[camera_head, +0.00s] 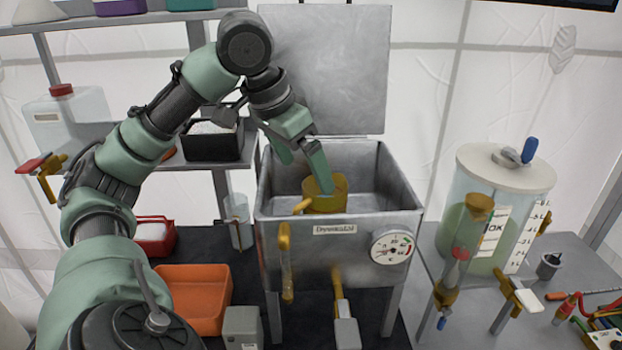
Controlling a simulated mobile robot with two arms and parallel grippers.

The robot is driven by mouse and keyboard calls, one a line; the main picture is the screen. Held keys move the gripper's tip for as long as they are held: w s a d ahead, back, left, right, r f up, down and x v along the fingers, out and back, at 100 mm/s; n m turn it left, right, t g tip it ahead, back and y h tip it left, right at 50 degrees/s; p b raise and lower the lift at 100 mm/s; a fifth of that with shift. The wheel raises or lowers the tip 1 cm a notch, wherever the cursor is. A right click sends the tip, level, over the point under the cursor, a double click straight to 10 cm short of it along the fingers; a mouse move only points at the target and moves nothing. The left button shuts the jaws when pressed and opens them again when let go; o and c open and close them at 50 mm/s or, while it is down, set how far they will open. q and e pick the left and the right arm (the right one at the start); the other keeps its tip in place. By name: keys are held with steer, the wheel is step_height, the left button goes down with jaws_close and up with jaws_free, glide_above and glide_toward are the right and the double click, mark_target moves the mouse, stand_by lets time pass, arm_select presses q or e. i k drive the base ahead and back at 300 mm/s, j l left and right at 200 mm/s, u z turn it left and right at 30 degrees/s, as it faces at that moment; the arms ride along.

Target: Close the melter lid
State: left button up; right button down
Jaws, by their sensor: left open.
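The melter (340,240) is a grey metal box on legs in the middle of the head view, with a dial and a label on its front. Its lid (335,70) stands upright at the back, so the box is open. My left gripper (305,172) is open over the box's opening, its fingers pointing down. One finger is by the rim of a yellow cup (325,197) in the opening. I cannot tell whether it touches the cup. My right gripper is not in view.
A clear tank of green liquid (480,235) stands on the right table. An orange tray (195,298) lies at lower left. Shelves with a black bin (212,145) and a white jug (70,125) are behind my left arm. Cables lie at lower right.

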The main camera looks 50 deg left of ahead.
mark_target(336, 56)
steer(key=u, duration=1.3)
